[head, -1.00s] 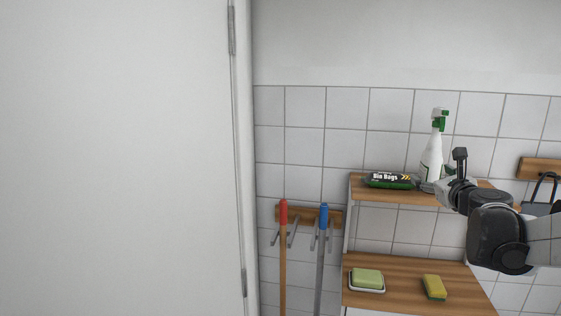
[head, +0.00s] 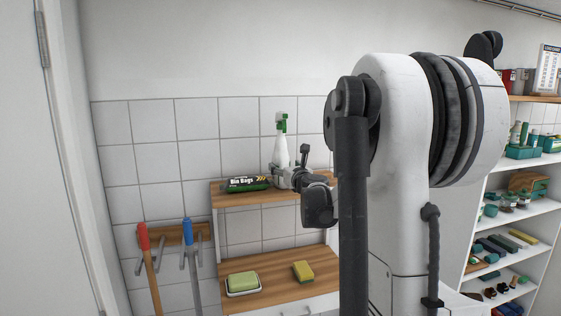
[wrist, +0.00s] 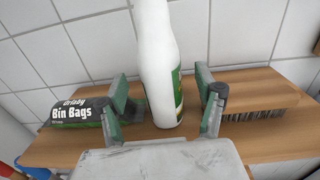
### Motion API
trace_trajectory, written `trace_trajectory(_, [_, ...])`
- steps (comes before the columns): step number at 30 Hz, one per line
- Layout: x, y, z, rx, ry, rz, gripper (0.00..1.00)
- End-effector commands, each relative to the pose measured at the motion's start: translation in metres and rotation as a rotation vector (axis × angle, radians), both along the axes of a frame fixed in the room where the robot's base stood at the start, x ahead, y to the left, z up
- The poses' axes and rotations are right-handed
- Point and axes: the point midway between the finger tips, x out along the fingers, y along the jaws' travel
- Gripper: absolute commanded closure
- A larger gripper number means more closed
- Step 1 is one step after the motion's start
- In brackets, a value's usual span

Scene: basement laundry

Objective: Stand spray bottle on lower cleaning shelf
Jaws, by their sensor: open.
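A white spray bottle (head: 281,150) with a green trigger head stands upright on the upper wooden shelf (head: 235,201). It also shows in the wrist view (wrist: 156,65), where its top is cut off. My gripper (wrist: 164,108) is open, with one finger on each side of the bottle and small gaps visible. In the head view my gripper (head: 285,178) is at the bottle's lower part. The lower shelf (head: 272,272) is a wooden board below, holding a green soap bar (head: 243,281) in a white dish and a yellow-green sponge (head: 303,271).
A Bin Bags roll (head: 247,184) lies left of the bottle, close to my left finger in the wrist view. A brush (wrist: 255,115) lies to the right. Red and blue handles hang at the left. Bare board lies between soap and sponge.

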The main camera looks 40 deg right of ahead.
Motion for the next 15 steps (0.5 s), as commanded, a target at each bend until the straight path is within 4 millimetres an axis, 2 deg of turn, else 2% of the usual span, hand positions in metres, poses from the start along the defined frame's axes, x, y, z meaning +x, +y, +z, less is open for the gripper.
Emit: trace_trajectory(15, [0.046, -0.020, 0.001, -0.001, 0.000, -0.001, 0.33])
